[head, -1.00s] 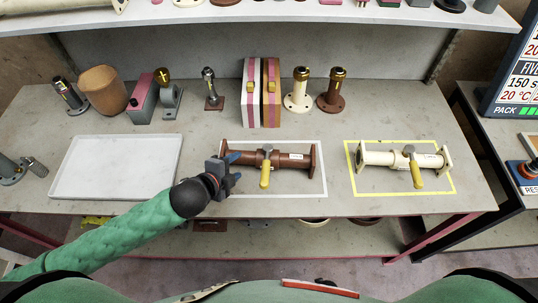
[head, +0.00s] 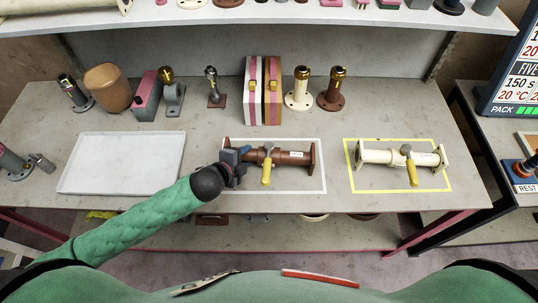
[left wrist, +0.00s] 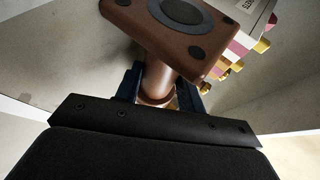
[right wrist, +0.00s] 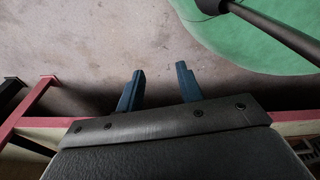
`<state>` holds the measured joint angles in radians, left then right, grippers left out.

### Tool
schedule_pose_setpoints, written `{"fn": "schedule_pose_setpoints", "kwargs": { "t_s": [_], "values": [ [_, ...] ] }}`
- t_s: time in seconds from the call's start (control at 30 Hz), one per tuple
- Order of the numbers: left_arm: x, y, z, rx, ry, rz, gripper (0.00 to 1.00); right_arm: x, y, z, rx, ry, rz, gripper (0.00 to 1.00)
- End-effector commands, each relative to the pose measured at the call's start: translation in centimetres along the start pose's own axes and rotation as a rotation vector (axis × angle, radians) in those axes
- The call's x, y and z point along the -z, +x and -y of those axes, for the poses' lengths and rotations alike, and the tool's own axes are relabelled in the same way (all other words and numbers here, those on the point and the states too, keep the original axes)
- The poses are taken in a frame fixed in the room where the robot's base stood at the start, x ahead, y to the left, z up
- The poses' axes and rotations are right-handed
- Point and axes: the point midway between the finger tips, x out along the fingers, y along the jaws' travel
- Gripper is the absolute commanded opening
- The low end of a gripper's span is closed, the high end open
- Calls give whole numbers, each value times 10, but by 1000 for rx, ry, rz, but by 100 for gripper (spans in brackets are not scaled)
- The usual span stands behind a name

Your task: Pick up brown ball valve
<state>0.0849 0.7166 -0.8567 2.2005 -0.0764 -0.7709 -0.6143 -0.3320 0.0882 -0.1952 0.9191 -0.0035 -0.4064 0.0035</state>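The brown ball valve (head: 292,158) lies on its side in the white-outlined area of the table, with flanges at both ends and a yellow lever (head: 267,172) pointing toward me. My left gripper (head: 238,160) is at its left end. In the left wrist view the brown flange (left wrist: 178,40) is close, and the gripper's fingers (left wrist: 162,88) stand on either side of the brown pipe just behind it. They look open; the flange hides part of the right finger. My right gripper (right wrist: 158,85) is open and empty over the floor.
A cream ball valve (head: 385,157) lies in the yellow-outlined area to the right. An empty white tray (head: 120,162) lies at left. Upright fittings, a brown cup (head: 108,88) and striped boxes (head: 252,92) stand along the back. A shelf (head: 200,28) runs above.

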Motion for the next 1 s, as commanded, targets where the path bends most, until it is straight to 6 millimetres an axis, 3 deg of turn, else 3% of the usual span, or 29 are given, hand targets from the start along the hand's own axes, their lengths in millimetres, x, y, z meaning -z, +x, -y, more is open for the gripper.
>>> {"fn": "schedule_pose_setpoints", "kwargs": {
  "t_s": [0.03, 0.13, 0.57, 0.8, 1.0],
  "values": [
    [0, 0, -1, -1, 0, 0, 21, 0, 0, 0, 0, 0, 0, 36],
    [0, 0, -1, -1, 0, 0, 1, 0, 0, 0, 0, 0, 1, 36],
    [2, -4, 8, 3, 1, 0, 0, 2, 4, -1, -1, 0, 4, 36],
    [8, -19, 33, 5, 1, -2, 0, 46, -1, 1, 0, 0, -35, 36],
    [44, -25, 43, 4, -2, -5, 0, 65, -14, 6, 6, 7, -26, 36]
  ]
}}
